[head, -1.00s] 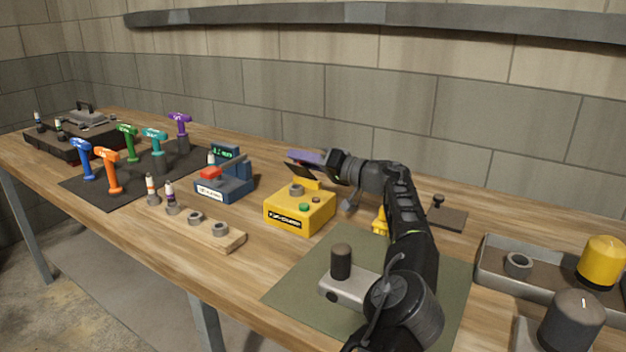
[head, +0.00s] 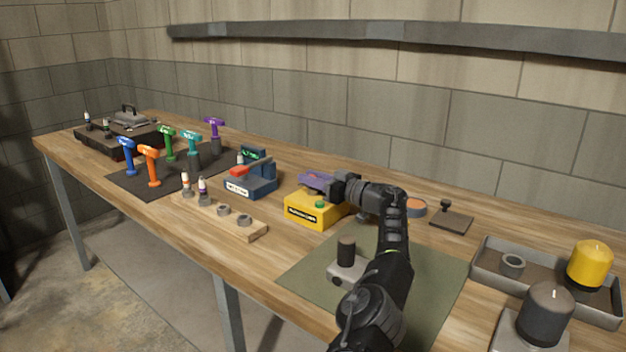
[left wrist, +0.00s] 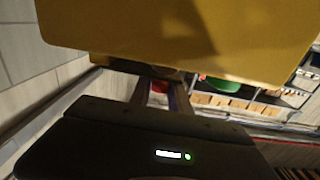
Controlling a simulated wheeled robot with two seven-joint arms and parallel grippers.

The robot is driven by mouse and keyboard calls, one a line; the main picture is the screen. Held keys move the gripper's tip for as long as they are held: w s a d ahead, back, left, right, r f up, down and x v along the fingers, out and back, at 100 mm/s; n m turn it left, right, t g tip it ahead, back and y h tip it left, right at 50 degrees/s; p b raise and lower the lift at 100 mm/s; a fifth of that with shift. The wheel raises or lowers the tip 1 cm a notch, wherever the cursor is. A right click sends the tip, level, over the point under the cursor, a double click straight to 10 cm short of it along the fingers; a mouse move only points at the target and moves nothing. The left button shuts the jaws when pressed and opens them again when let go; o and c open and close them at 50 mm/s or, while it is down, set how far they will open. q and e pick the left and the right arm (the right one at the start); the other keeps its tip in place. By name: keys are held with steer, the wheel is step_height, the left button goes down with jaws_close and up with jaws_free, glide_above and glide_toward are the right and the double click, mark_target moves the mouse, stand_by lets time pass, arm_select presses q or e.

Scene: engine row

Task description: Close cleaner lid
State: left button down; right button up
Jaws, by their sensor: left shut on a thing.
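The cleaner is a yellow box (head: 312,213) with a dark label and a green button, standing on the bench in the head view. A purple piece, seemingly its lid (head: 317,178), lies low over the top of the box, close to it; whether it touches cannot be told. My left gripper (head: 333,184) comes in from the right and is shut on this piece, partly hiding it. My right gripper is out of view.
A blue device (head: 250,184) stands left of the cleaner, with a wooden strip (head: 255,231) of rings in front. Coloured drills stand on a dark mat (head: 130,183). A green mat (head: 310,273) is in front. A grey tray (head: 490,268) sits at right.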

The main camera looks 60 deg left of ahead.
arm_select(q)
steer(key=shift+f, duration=0.15)
stand_by(0.3)
steer(key=c, duration=1.2)
jaws_free()
steer(key=shift+c, duration=0.2)
steer(key=shift+d, duration=0.1)
steer(key=shift+w+d+b, duration=0.1)
steer(key=shift+d+b, duration=0.05)
steer(key=shift+b, duration=0.25)
steer(key=b+v, duration=0.3)
steer(key=v, duration=0.3)
steer(key=shift+w, duration=0.1)
steer(key=shift+w+d, duration=0.1)
steer(key=shift+d, duration=0.5)
